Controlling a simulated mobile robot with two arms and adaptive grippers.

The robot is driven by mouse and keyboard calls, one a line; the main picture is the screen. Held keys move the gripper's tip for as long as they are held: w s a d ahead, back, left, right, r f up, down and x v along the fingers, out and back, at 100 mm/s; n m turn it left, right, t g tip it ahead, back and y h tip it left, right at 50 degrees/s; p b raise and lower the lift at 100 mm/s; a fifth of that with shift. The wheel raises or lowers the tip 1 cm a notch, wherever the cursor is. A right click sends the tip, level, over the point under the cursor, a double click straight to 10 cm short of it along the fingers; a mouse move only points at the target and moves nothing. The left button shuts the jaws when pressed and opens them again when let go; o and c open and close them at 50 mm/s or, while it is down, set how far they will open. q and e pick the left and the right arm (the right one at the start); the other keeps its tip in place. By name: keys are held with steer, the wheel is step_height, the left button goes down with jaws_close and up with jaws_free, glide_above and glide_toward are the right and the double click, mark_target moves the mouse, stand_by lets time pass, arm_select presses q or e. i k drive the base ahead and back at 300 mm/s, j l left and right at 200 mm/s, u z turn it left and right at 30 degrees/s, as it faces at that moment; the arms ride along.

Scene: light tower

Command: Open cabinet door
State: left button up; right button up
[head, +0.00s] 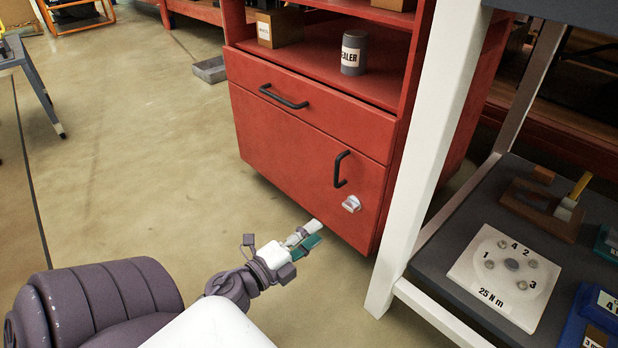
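The red cabinet (300,106) stands ahead, with a drawer (335,122) above a door (290,152). The door is shut. It has a black vertical handle (338,169) near its right edge and a small silver latch or knob (351,204) just below the handle. My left gripper (313,233) is low in front of the door's bottom edge, below and left of the handle and apart from it. Its fingers look close together, with a teal part showing, but whether they are open or shut is unclear. My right gripper is not in view.
A white-legged workbench (430,150) stands close on the right, with a lower shelf (440,250) holding a numbered plate (506,277). A grey can (354,52) and a box (279,28) sit in the cabinet's open shelf.

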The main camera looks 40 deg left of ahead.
mark_target(318, 170)
steer(key=k+j, duration=0.1)
steer(key=k, duration=0.9)
